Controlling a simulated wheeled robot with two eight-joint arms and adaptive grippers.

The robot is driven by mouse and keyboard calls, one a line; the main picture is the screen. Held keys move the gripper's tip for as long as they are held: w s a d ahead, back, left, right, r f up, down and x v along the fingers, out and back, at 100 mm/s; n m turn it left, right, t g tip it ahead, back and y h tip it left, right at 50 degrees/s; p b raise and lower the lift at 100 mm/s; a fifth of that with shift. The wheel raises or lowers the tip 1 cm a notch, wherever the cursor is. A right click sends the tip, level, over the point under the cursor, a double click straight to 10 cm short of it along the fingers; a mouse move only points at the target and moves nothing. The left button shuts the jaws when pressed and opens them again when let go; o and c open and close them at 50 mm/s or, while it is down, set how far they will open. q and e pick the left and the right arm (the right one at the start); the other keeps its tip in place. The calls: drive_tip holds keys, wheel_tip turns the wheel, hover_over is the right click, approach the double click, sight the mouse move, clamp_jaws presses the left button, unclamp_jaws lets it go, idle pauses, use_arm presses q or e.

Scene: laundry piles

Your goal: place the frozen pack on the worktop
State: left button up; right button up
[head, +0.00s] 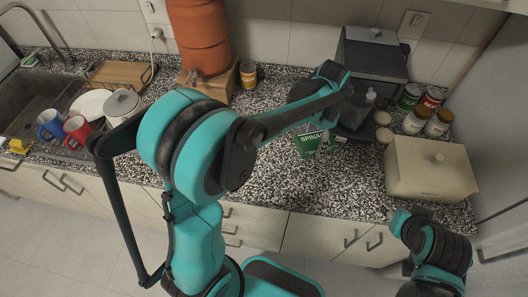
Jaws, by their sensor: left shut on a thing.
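The frozen pack (310,145) is a green packet with white lettering that begins "SPINA". It shows over the speckled worktop (270,180), right of the middle. My left arm reaches across from the left, and its wrist and forearm cover part of this area. My left gripper (326,138) is at the right side of the pack, mostly hidden by my arm, and is shut on it. I cannot tell whether the pack touches the worktop. Part of my right arm shows at the lower right, but its gripper is not in view.
A cream bread box (432,169) stands at the right, with jars and cans (416,120) behind it. A dark appliance (372,55) and a terracotta dispenser (201,35) stand at the back. Mugs (77,130) are by the sink. The front worktop is clear.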

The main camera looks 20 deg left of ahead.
sight(329, 141)
use_arm(q)
drive_tip(key=d+r+m, duration=0.1)
drive_tip(key=d+m, duration=0.1)
drive_tip(key=w+d+r+m, duration=0.1)
drive_tip(key=d+r, duration=0.1)
drive_tip(key=shift+w+m+p, duration=0.1)
drive_tip(key=shift+m+p, duration=0.2)
drive_tip(key=shift+m, duration=0.1)
drive_tip(key=shift+d+r+m, duration=0.1)
drive_tip(key=shift+d+m, duration=0.2)
drive_tip(key=shift+m, duration=0.1)
drive_tip(key=s+a+f+b, duration=0.1)
drive_tip(key=s+a+f, duration=0.1)
drive_tip(key=s+a+f+b, duration=0.1)
drive_tip(key=s+a+f, duration=0.1)
drive_tip(key=s+a, duration=0.1)
drive_tip(key=s+a+f+b, duration=0.1)
drive_tip(key=s+a+f, duration=0.1)
drive_tip(key=a, duration=0.1)
drive_tip(key=shift+s+a+f, duration=0.15)
drive_tip(key=shift+s+f, duration=0.2)
drive_tip(key=shift+f, duration=0.05)
drive_tip(key=shift+f+b, duration=0.95)
drive_tip(key=shift+f, duration=1.05)
drive_tip(key=shift+f, duration=0.1)
drive_tip(key=o, duration=1.4)
